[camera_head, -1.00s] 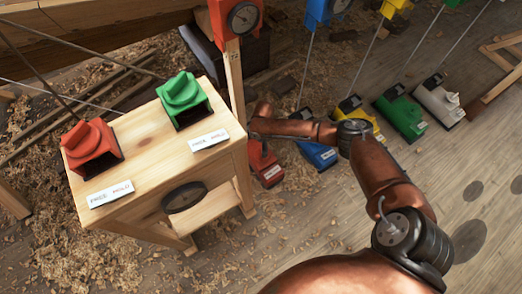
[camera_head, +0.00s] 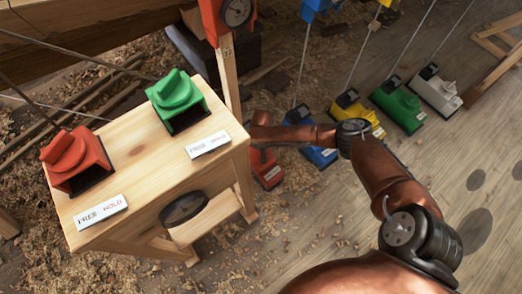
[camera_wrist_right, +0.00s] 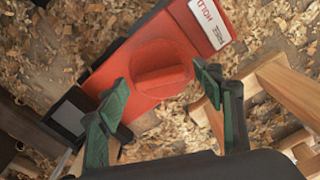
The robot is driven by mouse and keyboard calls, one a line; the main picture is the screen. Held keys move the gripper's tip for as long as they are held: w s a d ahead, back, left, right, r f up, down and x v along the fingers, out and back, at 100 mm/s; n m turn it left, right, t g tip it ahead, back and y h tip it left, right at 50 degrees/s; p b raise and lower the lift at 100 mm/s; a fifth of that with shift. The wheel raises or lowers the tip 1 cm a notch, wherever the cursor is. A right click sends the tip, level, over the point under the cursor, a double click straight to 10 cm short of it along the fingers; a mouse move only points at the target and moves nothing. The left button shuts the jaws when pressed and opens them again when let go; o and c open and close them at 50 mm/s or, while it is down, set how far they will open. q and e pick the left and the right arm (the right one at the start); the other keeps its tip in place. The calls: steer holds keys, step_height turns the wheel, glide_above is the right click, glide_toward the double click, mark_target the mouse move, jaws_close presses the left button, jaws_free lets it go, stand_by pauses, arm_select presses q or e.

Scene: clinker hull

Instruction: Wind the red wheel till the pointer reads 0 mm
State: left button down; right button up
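In the right wrist view, a red unit (camera_wrist_right: 125,65) has a round red wheel (camera_wrist_right: 162,80) with a raised bar across it. My right gripper (camera_wrist_right: 162,110) is open, its green-padded fingertips apart on either side of the wheel; I cannot tell whether they touch it. In the head view a red unit (camera_head: 265,168) stands on the floor below my right arm, partly hidden; the gripper's fingers are hidden there. A red gauge (camera_head: 222,22) with a round dial (camera_head: 237,12) is cut by the top edge; its pointer is too small to read. My left gripper is out of view.
A wooden bench (camera_head: 135,140) carries a red block (camera_head: 78,160) and a green block (camera_head: 178,100) with knobs. Blue (camera_head: 320,155), yellow (camera_head: 358,112), green (camera_head: 399,103) and white (camera_head: 437,92) units line the floor. Wood pieces (camera_wrist_right: 285,95) lie close right of my gripper.

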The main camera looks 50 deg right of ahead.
steer(key=c, duration=1)
steer(key=shift+m, duration=0.3)
steer(key=shift+r+p, duration=0.1)
steer(key=shift+p, duration=0.3)
steer(key=shift+a+m+p, duration=0.1)
steer(key=shift+m+p, duration=0.7)
steer(key=shift+m, duration=0.4)
steer(key=m+p, duration=0.2)
steer(key=m, duration=0.1)
steer(key=shift+m, duration=0.3)
steer(key=shift+m+p, duration=0.35)
steer(key=shift+m, duration=0.85)
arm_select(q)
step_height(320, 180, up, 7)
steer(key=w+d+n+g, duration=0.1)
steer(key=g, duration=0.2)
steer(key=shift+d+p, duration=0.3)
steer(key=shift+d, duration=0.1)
arm_select(e)
steer(key=shift+m, duration=1.1)
